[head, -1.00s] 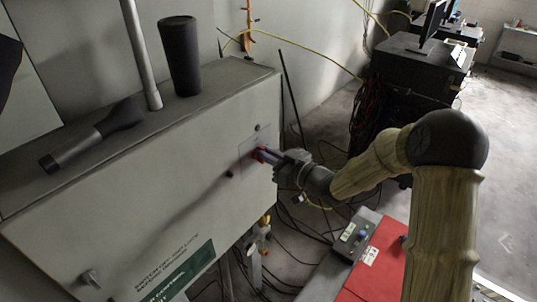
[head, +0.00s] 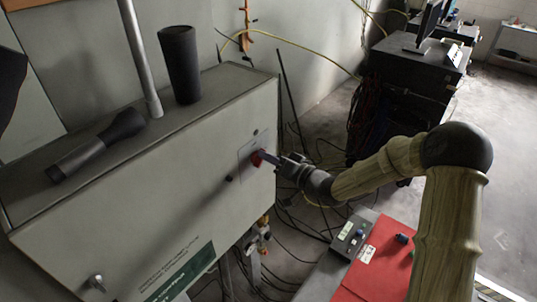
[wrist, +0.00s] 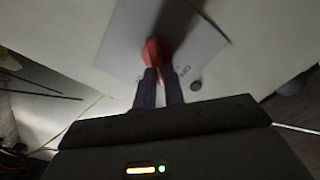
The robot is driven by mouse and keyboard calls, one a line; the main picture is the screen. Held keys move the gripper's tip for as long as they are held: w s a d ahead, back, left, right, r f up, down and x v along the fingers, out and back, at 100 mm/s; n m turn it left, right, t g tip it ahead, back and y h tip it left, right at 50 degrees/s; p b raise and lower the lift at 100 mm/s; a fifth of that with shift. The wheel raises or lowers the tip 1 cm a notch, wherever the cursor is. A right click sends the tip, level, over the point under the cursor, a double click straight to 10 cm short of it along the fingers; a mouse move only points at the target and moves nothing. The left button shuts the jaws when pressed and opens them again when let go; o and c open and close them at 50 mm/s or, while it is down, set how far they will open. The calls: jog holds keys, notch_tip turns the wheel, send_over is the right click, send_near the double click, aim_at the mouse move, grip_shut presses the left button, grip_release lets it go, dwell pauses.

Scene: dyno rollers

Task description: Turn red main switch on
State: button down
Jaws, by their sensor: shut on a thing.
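The red main switch (head: 257,158) sits on a light plate on the front of the grey cabinet (head: 130,215). My gripper (head: 269,157) reaches it from the right, its fingers pointing left at the cabinet face. In the wrist view the two dark fingers of my gripper (wrist: 159,78) are close together on the red switch (wrist: 153,50), which shows between and beyond their tips. The fingers hide part of the switch. The switch's exact on or off position cannot be read clearly.
A small black knob (head: 229,179) is left of the switch, and a metal latch (head: 96,283) is at the cabinet's lower left. A black cup (head: 180,65) and a dark flashlight (head: 95,147) are on top. A red-topped unit (head: 375,258) stands below my arm.

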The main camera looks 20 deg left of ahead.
jog(key=shift+w+d+f+m+p, duration=0.15)
jog(key=shift+m+p, duration=0.3)
jog(key=shift+m, duration=1.15)
jog(key=shift+w+a+f+m+p, duration=0.1)
jog(key=shift+f+m+p, duration=0.3)
jog(key=shift+m, duration=1.2)
jog(key=shift+w+d+f+m+p, duration=0.1)
jog(key=shift+m+p, duration=0.45)
jog(key=shift+m, duration=1.05)
jog(key=c, duration=1.5)
grip_release()
jog(key=shift+s, duration=0.1)
jog(key=b+v, duration=0.5)
jog(key=v, duration=1.2)
jog(key=shift+s+d+b, duration=0.1)
jog(key=shift+d+b, duration=0.1)
jog(key=shift+b, duration=0.1)
